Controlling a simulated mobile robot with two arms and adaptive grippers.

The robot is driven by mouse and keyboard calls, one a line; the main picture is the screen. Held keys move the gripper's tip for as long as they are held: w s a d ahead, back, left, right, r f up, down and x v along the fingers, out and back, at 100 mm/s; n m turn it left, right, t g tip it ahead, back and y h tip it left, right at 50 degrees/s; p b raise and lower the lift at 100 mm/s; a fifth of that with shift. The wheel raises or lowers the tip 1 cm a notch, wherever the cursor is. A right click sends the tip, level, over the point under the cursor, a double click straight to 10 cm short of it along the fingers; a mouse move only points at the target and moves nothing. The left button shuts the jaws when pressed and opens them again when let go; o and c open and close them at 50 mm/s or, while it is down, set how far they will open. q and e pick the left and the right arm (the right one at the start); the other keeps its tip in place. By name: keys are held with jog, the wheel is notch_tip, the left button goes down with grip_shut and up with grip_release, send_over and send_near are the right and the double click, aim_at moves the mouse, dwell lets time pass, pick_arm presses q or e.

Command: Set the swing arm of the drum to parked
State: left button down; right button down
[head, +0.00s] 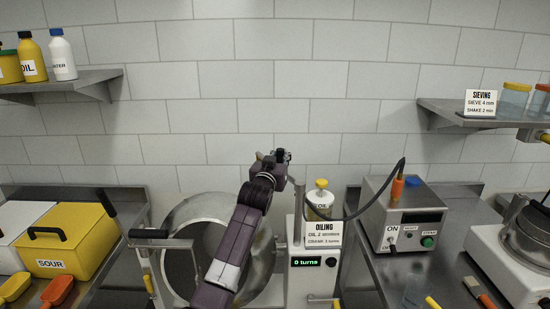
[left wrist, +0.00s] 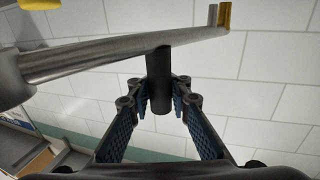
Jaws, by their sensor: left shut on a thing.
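The drum (head: 178,222) is a wide grey metal vessel with its open mouth facing me, left of a white drive housing (head: 303,280) reading "0 turns". My left gripper (head: 283,156) is above the drum's right side, at the end of my purple arm. The left wrist view shows the swing arm (left wrist: 110,57) as a metal bar with a brass-coloured tip (left wrist: 225,15). A dark round handle (left wrist: 161,85) hangs from the bar, and my left gripper (left wrist: 160,100) is shut on it. My gripper hides much of the swing arm in the head view. My right gripper is not in view.
An oiling sign (head: 324,236) and a yellow-capped jar (head: 320,199) stand right of my arm. A dark cable (head: 376,205) arches to a grey control box (head: 405,220). Yellow and white bins (head: 70,240) stand left. The wall above is clear between two shelves.

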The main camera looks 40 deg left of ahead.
pick_arm(q)
jog(key=shift+w+d+f+m+h, duration=0.4)
jog(key=shift+w+d+m+h, duration=0.2)
jog(key=shift+d+h, duration=0.25)
jog(key=shift+f, duration=0.25)
dwell(0.4)
jog(key=c, duration=2.3)
grip_release()
jog(key=o, duration=0.5)
jog(key=shift+s+d+r, duration=0.1)
jog(key=shift+d+r, duration=0.25)
jog(key=shift+r, duration=0.05)
jog(key=shift+a+r, duration=0.1)
jog(key=shift+a, duration=0.1)
jog(key=shift+a, duration=0.1)
jog(key=shift+r, duration=0.1)
